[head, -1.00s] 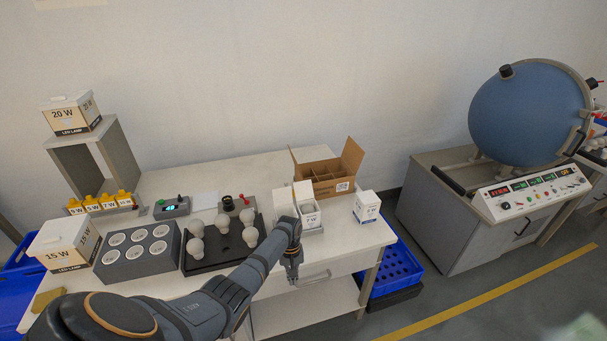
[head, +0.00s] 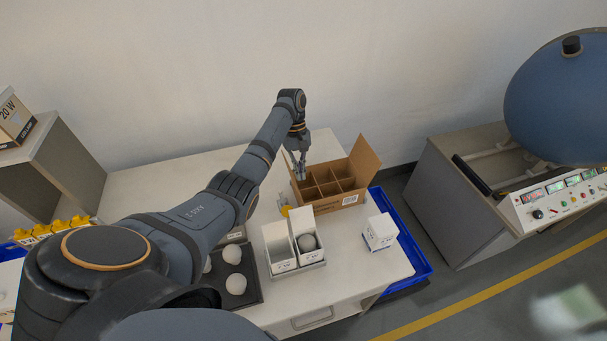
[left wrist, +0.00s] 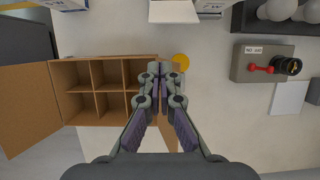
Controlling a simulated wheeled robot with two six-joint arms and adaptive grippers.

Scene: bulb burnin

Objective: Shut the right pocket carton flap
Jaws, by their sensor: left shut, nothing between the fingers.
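Two small white cartons stand side by side in a holder near the table's front. The right pocket carton (head: 308,249) is open at the top, with a round white bulb (head: 308,242) inside and its flap (head: 301,218) standing up at the back. The left pocket carton (head: 281,256) is beside it. In the left wrist view a white carton part (left wrist: 173,11) shows at the top edge. My left gripper (head: 301,177) is shut and empty, pointing down behind the cartons at the left side of the brown divided box (head: 345,199). The right gripper is not in view.
The brown box has raised flaps. A white carton (head: 380,232) stands to the right, beside a blue crate (head: 420,265). A black bulb tray (head: 250,291) is at the left. A switch box with a red lever (left wrist: 249,64) shows in the wrist view.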

